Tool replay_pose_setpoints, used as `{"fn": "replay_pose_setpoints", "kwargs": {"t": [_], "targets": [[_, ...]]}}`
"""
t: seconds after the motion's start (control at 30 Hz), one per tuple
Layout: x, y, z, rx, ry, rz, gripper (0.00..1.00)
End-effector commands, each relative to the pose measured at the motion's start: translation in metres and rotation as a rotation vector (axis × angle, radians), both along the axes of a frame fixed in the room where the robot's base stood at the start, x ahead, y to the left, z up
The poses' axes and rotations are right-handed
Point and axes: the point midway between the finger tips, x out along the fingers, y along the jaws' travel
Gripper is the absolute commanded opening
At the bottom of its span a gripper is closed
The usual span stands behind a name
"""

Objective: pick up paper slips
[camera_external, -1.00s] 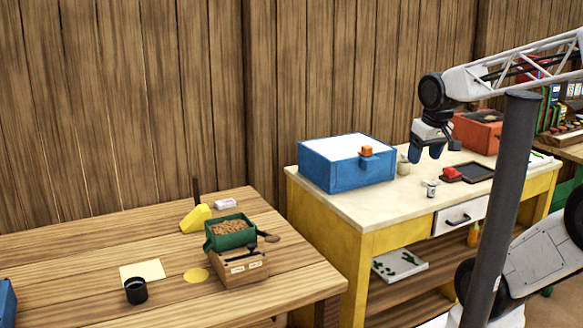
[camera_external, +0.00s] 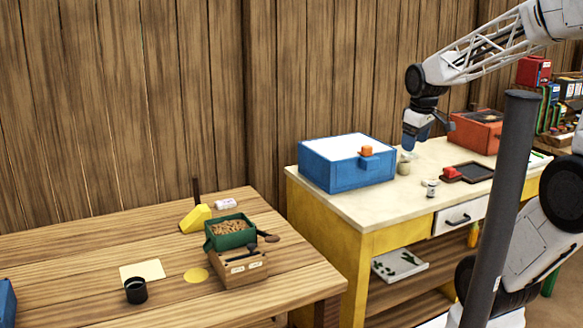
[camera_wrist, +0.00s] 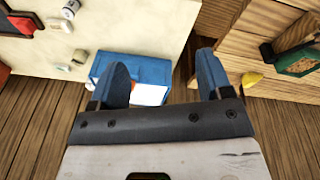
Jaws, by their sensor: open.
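No paper slips can be made out for certain. A cream paper sheet (camera_external: 142,271) lies flat on the wooden table's left part, beside a round yellow piece (camera_external: 195,275). A wooden holder (camera_external: 240,268) with small white labels stands in front of a green tray (camera_external: 230,233). My gripper (camera_external: 409,143) is open and empty, above the yellow table near the blue box in the external view. In the wrist view its blue fingers (camera_wrist: 163,64) are spread, with the blue box (camera_wrist: 153,68) and its white top showing between and beyond them.
A red-orange box (camera_external: 474,130) and dark tray (camera_external: 475,171) are to the right. A black cup (camera_external: 136,290) and yellow wedge (camera_external: 195,219) stand on the wooden table (camera_external: 80,245).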

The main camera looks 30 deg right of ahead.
Motion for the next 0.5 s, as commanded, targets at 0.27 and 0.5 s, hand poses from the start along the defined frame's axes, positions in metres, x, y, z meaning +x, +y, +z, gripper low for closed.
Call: {"fn": "replay_pose_setpoints", "kwargs": {"t": [0.27,0.5], "targets": [[0.062,-0.052,-0.014,-0.044,0.051,0.239,0.72],[0.11,-0.105,-0.036,-0.07,0.088,0.452,0.72]]}}
